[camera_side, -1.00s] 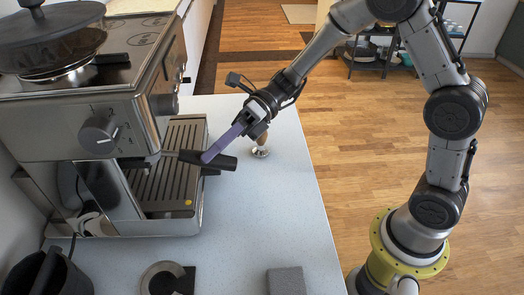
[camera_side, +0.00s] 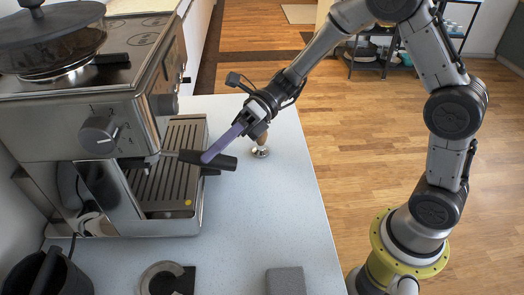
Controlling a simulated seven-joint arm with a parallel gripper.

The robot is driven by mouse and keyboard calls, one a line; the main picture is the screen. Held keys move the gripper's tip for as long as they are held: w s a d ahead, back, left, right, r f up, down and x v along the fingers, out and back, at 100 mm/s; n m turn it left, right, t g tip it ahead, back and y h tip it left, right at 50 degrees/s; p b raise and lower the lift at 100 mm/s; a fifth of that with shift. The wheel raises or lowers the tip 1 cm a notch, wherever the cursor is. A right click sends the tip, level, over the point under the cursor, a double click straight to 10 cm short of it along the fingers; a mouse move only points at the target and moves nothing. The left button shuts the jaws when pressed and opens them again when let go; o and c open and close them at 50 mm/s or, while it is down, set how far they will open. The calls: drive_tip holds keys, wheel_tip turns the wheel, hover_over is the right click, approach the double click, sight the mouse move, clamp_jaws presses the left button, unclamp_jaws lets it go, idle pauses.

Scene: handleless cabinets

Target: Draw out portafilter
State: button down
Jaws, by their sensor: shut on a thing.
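The portafilter's black handle (camera_side: 216,160) sticks out to the right from under the espresso machine (camera_side: 75,125), above the drip tray (camera_side: 172,175). The portafilter's head end is hidden at the machine. My gripper (camera_side: 208,155), with long purple fingers, reaches down from the upper right. Its fingertips are shut on the handle near its middle. The far finger is hidden behind the near one.
A tamper (camera_side: 261,148) stands on the counter just right of the fingers. A dark round holder (camera_side: 167,280) and a grey block (camera_side: 286,281) are at the front. A black bin (camera_side: 48,275) is at the front left.

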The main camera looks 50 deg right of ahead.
drive_tip(key=shift+r, duration=0.25)
drive_tip(key=shift+s+d+r+m+h, duration=0.3)
drive_tip(key=shift+s+d+r, duration=0.1)
drive_tip(key=shift+s+d, duration=0.35)
idle(0.5)
drive_tip(key=shift+s+d+r, duration=0.1)
drive_tip(key=shift+s+d, duration=0.95)
drive_tip(key=shift+s, duration=0.05)
drive_tip(key=shift+d, duration=0.1)
drive_tip(key=shift+s+d, duration=1.3)
drive_tip(key=shift+s, duration=0.05)
drive_tip(key=shift+d, duration=0.1)
